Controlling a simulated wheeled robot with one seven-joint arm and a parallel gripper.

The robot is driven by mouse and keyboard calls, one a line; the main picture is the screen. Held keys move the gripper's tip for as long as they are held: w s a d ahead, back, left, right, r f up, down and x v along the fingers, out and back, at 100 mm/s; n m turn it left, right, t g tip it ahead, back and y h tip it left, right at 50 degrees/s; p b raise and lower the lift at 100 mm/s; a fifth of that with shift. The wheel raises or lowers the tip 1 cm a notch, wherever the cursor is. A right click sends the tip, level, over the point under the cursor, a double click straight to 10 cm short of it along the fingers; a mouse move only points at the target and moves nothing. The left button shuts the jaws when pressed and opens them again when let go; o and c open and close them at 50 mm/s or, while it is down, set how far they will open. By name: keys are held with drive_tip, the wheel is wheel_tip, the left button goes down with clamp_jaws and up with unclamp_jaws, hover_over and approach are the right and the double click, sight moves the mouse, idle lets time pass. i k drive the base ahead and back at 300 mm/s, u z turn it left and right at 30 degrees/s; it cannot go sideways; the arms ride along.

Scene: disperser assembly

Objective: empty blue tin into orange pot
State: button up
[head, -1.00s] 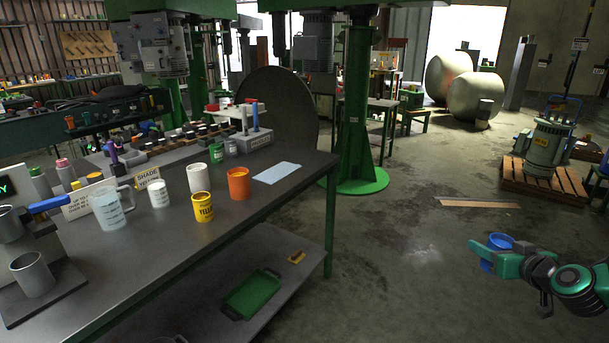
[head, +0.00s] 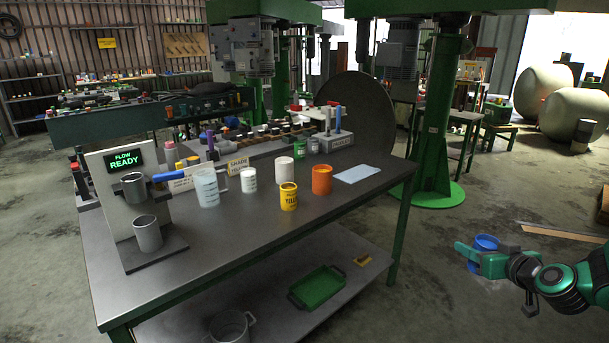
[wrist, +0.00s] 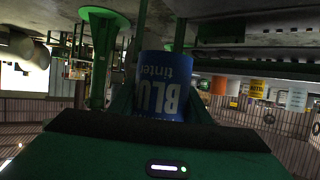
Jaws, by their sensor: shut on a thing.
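My gripper (head: 478,257) is shut on the blue tin (head: 486,242), to the right of the workbench and clear of it. In the wrist view the blue tin (wrist: 163,85) sits between the fingers, its label "BLUE tinter" upside down in the picture. Its contents cannot be seen. The orange pot (head: 321,180) stands upright on the bench near its right end, left of a pale blue sheet. My gripper is well apart from the pot.
On the workbench (head: 250,228), a yellow tin (head: 288,196), a white pot (head: 285,171), a white cup (head: 249,180) and a clear jug (head: 207,188) stand left of the orange pot. A pale blue sheet (head: 357,174) lies to its right. Open floor separates bench and gripper.

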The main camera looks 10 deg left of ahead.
sight(322, 174)
drive_tip(key=u, duration=0.7)
